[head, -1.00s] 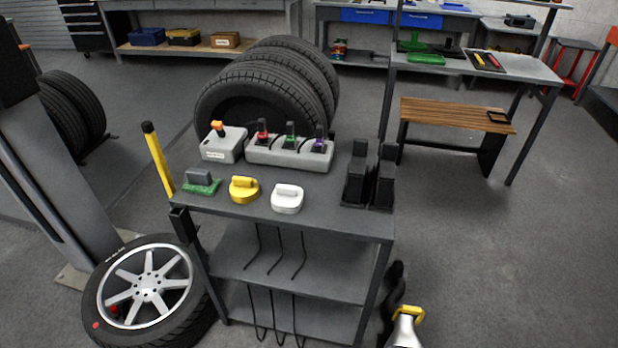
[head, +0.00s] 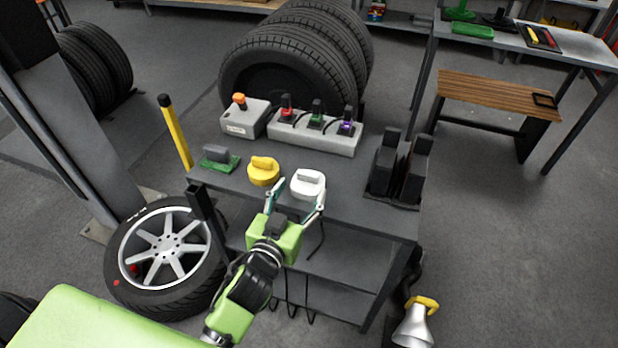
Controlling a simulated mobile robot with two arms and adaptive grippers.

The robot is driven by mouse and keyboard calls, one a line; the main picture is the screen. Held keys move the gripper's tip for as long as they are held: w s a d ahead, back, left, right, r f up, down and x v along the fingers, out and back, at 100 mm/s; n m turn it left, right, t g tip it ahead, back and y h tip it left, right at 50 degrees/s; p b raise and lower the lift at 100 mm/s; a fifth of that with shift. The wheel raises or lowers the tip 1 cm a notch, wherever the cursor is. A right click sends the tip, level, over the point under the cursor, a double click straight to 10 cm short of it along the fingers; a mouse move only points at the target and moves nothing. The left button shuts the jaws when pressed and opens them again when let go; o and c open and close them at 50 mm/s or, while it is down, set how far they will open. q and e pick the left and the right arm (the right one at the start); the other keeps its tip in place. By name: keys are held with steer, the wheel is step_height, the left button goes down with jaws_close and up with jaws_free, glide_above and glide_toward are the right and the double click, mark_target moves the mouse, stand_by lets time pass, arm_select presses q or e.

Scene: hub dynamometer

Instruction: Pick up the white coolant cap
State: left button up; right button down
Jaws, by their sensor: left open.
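The white coolant cap (head: 308,183) sits on the top of the grey cart (head: 352,205), near its front edge. It is round with a raised grip bar. My left gripper (head: 297,194) is open at the cart's front edge. Its two fingers point at the cap, one near its left side and one near its lower right. I cannot tell whether either finger touches it. My right gripper is not in view.
A yellow cap (head: 263,172) stands close to the left of the white one, with a green-based block (head: 220,158) further left. Behind are a grey switch block (head: 314,132) and a grey box (head: 245,117). Black upright holders (head: 398,168) stand to the right.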

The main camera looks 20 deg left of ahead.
mark_target(307, 175)
arm_select(q)
steer(key=w, duration=0.2)
steer(key=w+f+p, duration=0.1)
steer(key=w, duration=0.4)
steer(key=shift+w+a+f, duration=0.15)
steer(key=shift+w, duration=0.2)
steer(key=shift+s, duration=0.1)
steer(key=c, duration=1.2)
